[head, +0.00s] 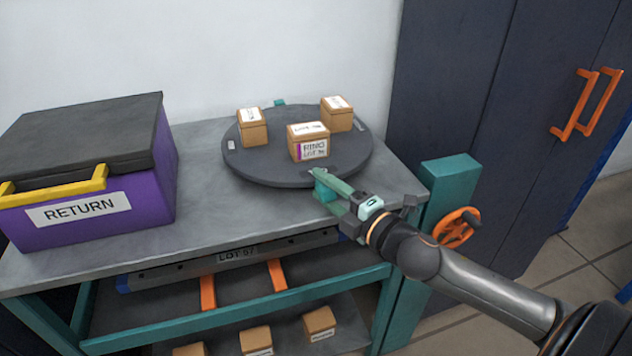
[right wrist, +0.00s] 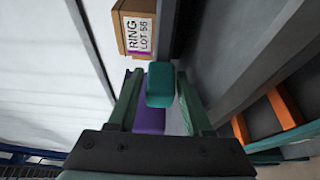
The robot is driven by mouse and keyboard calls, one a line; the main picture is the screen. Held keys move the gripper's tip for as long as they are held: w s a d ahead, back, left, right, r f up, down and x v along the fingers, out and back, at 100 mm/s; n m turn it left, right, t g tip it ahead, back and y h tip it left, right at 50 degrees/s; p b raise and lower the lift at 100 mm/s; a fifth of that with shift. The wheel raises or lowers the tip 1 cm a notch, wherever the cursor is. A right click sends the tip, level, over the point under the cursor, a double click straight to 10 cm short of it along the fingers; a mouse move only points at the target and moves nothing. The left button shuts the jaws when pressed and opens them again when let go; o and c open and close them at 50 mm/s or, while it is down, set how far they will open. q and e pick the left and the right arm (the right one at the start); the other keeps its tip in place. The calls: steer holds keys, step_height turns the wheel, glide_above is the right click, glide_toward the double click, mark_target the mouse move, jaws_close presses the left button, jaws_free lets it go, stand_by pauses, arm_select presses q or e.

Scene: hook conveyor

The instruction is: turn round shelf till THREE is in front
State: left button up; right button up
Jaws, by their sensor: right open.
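The round shelf (head: 262,168) is a dark grey disc on the grey table top, carrying 3 cardboard boxes. The front box (head: 309,150) has a purple-striped label that reads RING and LOT 56 in the right wrist view (right wrist: 139,36). Small white plates sit on the rim at left (head: 231,145) and right (head: 362,127), too small to read. A teal knob (head: 279,102) shows at the back rim. My right gripper (head: 322,183) is open at the front rim; in the right wrist view a teal knob (right wrist: 160,84) lies between its fingers, contact unclear. My left gripper is out of view.
A purple RETURN box (head: 130,205) with a black lid and yellow handle stands left on the table (head: 190,240). A teal post (head: 448,185) with an orange handwheel (head: 457,228) is close beside my right arm. A dark cabinet (head: 480,80) stands behind at right.

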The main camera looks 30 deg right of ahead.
steer(key=shift+w+a, duration=0.2)
steer(key=shift+w, duration=1.05)
jaws_close()
stand_by(0.7)
